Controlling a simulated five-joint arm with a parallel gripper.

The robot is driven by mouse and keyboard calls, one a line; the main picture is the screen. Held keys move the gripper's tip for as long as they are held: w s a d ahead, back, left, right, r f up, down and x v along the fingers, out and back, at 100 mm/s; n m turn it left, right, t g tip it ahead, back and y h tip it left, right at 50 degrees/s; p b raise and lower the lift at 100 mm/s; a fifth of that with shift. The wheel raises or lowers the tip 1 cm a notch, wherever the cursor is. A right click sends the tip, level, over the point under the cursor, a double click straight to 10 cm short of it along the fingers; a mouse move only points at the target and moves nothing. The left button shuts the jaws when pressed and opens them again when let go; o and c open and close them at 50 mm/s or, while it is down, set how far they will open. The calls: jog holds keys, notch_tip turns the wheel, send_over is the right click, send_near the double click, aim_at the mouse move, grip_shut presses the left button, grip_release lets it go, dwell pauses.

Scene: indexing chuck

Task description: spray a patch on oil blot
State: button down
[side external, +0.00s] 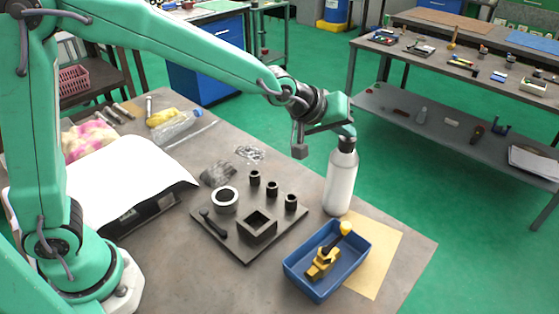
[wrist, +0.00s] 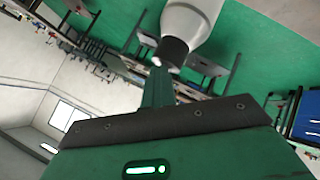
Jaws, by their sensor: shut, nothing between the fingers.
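A white bottle with a black cap (side external: 341,180) stands upright on the workbench, right of centre; it looks like the spray can. It also shows at the top of the wrist view (wrist: 197,22), cap towards my gripper. My gripper (side external: 346,130) is shut and empty, with its tip at the bottle's cap; I cannot tell if they touch. In the wrist view its green finger (wrist: 157,88) points at the cap. A dark smudge (side external: 217,173) lies on the bench behind the fixture plate and looks like the oil blot. A grey scribbly patch (side external: 249,154) lies behind it.
A dark fixture plate (side external: 221,240) carries a ring, a square block, a lever and several small posts. A clear bottle (side external: 178,127) and a rag (side external: 88,138) lie at the left.

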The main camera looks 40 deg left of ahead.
aim_at(340, 147)
jog(key=shift+s+a+f+g, duration=0.15)
jog(key=shift+s+f+g, duration=0.2)
jog(key=shift+f, duration=0.5)
jog(key=shift+s+a+f+g, duration=0.15)
jog(key=shift+s+f, duration=0.25)
jog(key=shift+f, duration=0.4)
jog(key=shift+w+r, duration=0.1)
jog(key=shift+r, duration=3)
jog(key=r, duration=0.3)
jog(key=w+r, duration=0.1)
jog(key=r, duration=0.1)
jog(key=shift+d+r, duration=0.2)
jog(key=shift+d, duration=0.1)
jog(key=shift+f, duration=0.1)
